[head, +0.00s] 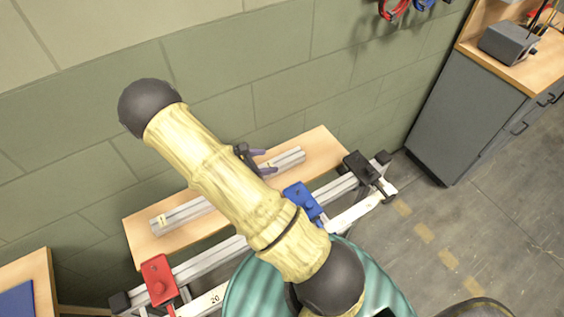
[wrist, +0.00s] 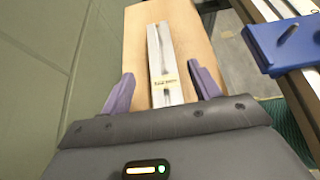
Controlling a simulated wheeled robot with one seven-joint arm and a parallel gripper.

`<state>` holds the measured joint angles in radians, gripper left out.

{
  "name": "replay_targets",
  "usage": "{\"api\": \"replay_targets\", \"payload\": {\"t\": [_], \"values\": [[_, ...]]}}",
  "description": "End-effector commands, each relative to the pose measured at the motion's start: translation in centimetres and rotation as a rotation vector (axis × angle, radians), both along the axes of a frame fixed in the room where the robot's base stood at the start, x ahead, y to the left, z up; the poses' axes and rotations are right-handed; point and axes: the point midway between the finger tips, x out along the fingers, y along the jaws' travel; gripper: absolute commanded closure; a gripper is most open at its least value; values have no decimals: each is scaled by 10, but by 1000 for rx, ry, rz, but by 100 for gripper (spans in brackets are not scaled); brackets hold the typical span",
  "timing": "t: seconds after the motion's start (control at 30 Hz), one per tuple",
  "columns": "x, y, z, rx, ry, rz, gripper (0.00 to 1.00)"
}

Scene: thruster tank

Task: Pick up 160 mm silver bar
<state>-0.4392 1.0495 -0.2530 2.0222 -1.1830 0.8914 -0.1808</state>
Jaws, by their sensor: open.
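A silver bar with a pale label lies on a wooden shelf (head: 321,148). Its right part (head: 290,158) shows in the head view beyond my gripper (head: 266,161). In the wrist view the bar (wrist: 158,45) runs away from me along the board, and the label's print is too blurred to read surely. My gripper (wrist: 161,72) is open, with one purple finger on each side of the bar and a gap to both. A labelled silver length (head: 185,213) also lies on the shelf's left; my arm hides whether it is the same bar.
A rail in front of the shelf carries a red clamp block (head: 158,279), a blue one (head: 303,200) and a black one (head: 361,167). The blue block (wrist: 288,42) is right of my gripper. A green block wall (head: 210,115) stands close behind. A teal tank (head: 245,290) is below.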

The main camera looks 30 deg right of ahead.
Motion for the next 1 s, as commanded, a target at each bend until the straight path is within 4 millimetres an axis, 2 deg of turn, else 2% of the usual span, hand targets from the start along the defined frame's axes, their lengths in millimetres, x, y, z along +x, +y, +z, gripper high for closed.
{"api": "replay_targets", "payload": {"t": [0.4,0.8,1.0], "values": [[0,-6,-3,0,1,0,38],[-1,-48,-26,-1,0,0,38],[0,-50,-28,0,-1,0,38]]}}
